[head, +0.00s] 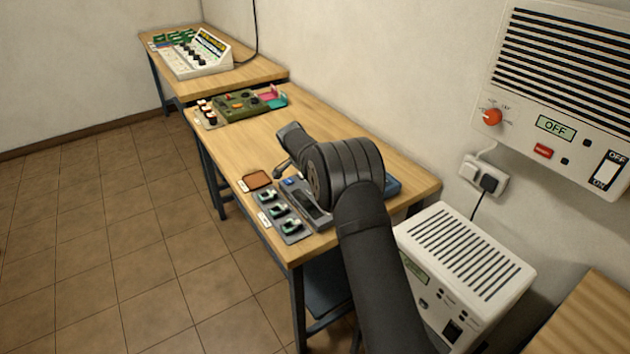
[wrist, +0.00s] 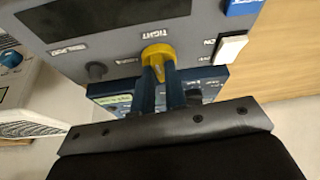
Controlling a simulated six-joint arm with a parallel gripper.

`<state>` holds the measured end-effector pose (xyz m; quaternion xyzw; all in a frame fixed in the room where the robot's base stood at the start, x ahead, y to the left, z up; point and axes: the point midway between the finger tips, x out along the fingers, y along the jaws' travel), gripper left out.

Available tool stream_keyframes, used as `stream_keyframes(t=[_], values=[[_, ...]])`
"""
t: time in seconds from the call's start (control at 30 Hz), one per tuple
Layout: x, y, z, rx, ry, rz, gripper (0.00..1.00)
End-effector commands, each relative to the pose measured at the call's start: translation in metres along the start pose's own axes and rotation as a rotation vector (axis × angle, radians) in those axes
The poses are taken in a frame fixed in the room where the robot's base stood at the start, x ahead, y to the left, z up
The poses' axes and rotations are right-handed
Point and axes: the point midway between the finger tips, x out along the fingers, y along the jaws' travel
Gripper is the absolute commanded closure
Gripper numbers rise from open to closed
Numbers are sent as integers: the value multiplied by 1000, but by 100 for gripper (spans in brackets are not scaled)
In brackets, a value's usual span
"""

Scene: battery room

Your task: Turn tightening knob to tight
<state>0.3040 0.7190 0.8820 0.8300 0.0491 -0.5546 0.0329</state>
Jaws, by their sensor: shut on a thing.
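The yellow tightening knob (wrist: 158,52) sits on a grey panel (wrist: 112,50) in the wrist view, directly below the printed word TIGHT. My gripper (wrist: 164,72) has its two dark blue fingers shut on the knob from below. The fingers cover part of the knob, and I cannot tell for sure which mark it points to. In the head view my arm reaches over the near wooden table; the knob and the fingertips are not clearly visible there.
A dark round knob (wrist: 96,71), a white switch (wrist: 231,47) marked ON and a blue block (wrist: 243,6) are close to the fingers. A blue-edged panel (wrist: 213,82) lies behind the fingers. A white vented unit (head: 470,250) stands right of my arm.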

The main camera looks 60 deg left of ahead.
Motion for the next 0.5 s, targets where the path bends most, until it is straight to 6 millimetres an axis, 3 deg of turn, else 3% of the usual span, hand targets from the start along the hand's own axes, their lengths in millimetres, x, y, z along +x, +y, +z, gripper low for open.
stream_keyframes(t=[0.5], values=[[0,-1,-1,72,1,29,100]])
